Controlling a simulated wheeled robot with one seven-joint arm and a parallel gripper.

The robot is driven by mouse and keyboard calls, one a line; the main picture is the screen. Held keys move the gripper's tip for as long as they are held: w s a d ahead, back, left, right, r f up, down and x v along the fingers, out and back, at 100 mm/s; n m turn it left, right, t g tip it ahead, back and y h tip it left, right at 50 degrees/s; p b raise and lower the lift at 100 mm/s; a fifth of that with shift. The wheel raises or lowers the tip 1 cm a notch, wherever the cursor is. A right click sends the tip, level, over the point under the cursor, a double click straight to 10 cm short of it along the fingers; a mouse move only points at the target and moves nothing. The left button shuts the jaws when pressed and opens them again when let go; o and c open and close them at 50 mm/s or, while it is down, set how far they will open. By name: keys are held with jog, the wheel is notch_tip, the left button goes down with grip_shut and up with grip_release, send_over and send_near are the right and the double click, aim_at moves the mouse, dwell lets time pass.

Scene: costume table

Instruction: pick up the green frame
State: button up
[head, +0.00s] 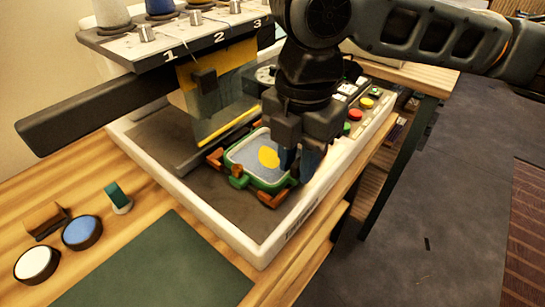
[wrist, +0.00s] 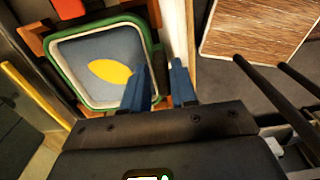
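The green frame (head: 234,170) lies flat in the white-walled machine bed, with brown corner pieces around it. It holds grey-blue cloth with a yellow oval (head: 268,157). In the wrist view the green frame (wrist: 58,75) fills the upper left. My gripper (head: 298,160) is over the frame's right side, and its blue fingers (wrist: 160,84) are apart. In the wrist view one finger overlaps the cloth area and the other is outside the frame's right edge. That edge shows between them. I cannot tell whether they touch it.
The white bed wall (head: 300,215) runs close to the frame's right. A yellow-edged machine head (head: 222,100) stands just behind left, below a numbered spool rack (head: 190,42). Coloured buttons (head: 355,114) are at the right. Blue and white round pads and a green mat (head: 160,270) lie in front.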

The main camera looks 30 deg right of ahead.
grip_shut()
